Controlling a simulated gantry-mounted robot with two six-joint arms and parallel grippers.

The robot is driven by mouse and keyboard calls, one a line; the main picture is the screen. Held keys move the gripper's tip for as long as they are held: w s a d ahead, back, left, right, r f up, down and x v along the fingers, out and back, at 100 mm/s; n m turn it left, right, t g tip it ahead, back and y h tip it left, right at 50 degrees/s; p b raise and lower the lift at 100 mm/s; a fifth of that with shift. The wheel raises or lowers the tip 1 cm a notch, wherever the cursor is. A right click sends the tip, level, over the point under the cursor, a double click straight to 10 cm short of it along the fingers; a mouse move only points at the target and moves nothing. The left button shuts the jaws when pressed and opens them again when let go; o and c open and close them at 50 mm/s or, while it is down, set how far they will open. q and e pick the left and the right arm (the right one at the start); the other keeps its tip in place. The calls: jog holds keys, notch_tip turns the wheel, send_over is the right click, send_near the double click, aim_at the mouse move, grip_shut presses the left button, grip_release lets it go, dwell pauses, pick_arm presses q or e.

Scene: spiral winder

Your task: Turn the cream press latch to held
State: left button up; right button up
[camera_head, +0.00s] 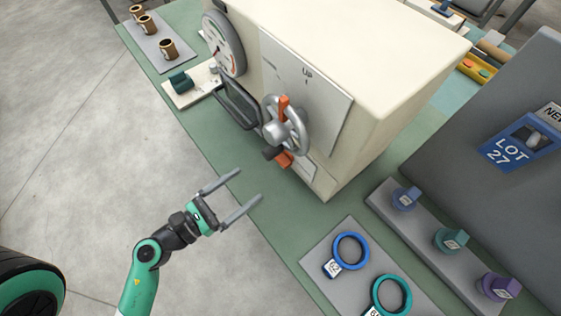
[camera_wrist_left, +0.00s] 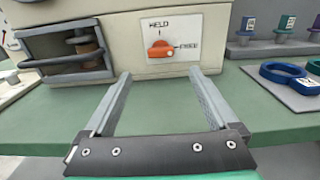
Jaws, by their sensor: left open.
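The cream press (camera_head: 350,60) stands on the green bench. Its latch is an orange knob (camera_wrist_left: 160,49) on a white plate (camera_wrist_left: 184,36) marked HELD above and FREE at the right. The knob looks turned sideways, towards FREE. In the head view, an orange piece (camera_head: 284,159) low on the press front appears to be this knob, partly hidden by the handwheel. My left gripper (camera_head: 249,184) is open and empty, in front of and apart from the press. In the left wrist view, its fingers (camera_wrist_left: 160,73) point towards the knob, which shows between them. My right gripper is out of view.
A grey handwheel (camera_head: 299,135) with an orange bar projects above the latch. A barred opening (camera_wrist_left: 62,55) lies left of it. A blue ring (camera_head: 351,236) and a teal ring (camera_head: 407,290) lie on a grey plate at right. The bench's front strip is clear.

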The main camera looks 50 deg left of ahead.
aim_at(278, 162)
pick_arm(q)
jog(key=w+p, duration=0.1)
jog(key=w, duration=0.4)
jog(key=w+p, duration=0.1)
jog(key=w, duration=0.3)
jog(key=shift+w+d+r+p, duration=0.2)
jog(key=shift+w+p, duration=0.15)
jog(key=shift+w+f, duration=0.1)
jog(key=shift+w, duration=0.35)
jog(key=c, duration=1.4)
jog(key=shift+o, duration=0.2)
